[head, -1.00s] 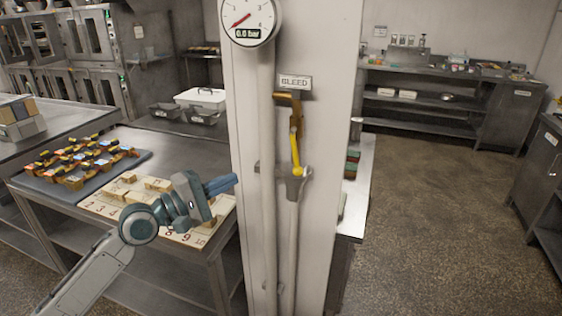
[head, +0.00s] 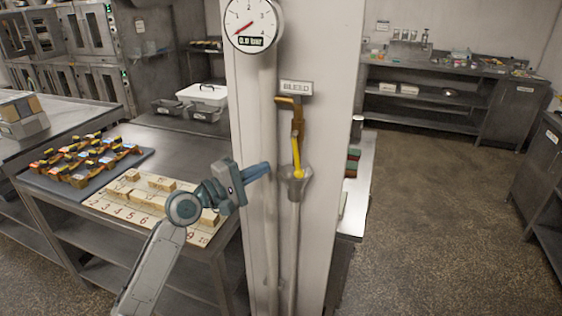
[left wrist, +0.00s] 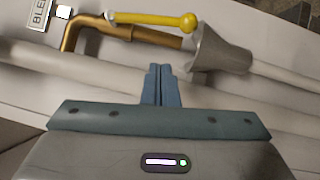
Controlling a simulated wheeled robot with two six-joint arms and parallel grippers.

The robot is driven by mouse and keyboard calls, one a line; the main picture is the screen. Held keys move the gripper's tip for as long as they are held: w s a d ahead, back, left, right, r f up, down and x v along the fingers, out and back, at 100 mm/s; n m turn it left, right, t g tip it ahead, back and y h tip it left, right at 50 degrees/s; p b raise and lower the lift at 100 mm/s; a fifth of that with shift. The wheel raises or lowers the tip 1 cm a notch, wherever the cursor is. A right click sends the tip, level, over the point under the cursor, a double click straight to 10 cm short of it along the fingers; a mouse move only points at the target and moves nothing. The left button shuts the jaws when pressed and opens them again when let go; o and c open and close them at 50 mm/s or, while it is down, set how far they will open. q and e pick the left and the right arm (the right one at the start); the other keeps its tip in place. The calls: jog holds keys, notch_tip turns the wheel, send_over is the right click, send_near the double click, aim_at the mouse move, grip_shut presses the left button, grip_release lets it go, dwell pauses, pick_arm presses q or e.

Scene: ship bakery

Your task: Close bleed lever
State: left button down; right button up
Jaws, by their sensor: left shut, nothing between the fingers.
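The yellow bleed lever (head: 297,157) is on a brass pipe (head: 291,104) below the BLEED sign (head: 295,87) on the white column. It points down along the pipe, its round knob at the lower end just above a grey funnel (head: 296,184). In the left wrist view the lever (left wrist: 150,19) lies across the top, beyond my fingertips. My left gripper (head: 268,168) is shut and empty, left of the lever and apart from it, in front of the thick white pipe. It also shows in the left wrist view (left wrist: 160,68). My right gripper is in neither view.
A gauge (head: 252,24) reading near zero sits above on the column (head: 340,60). Left is a steel table with a numbered board (head: 95,204) of wooden blocks and a dark tray (head: 40,182) of small items. The floor at right is clear.

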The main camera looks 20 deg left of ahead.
aim_at(297, 155)
pick_arm(q)
jog(key=d+p, duration=0.1)
jog(key=w+d, duration=0.1)
jog(key=d, duration=0.1)
jog(key=w+d+r+p, duration=0.1)
jog(key=d, duration=0.1)
jog(key=shift+p, duration=0.3)
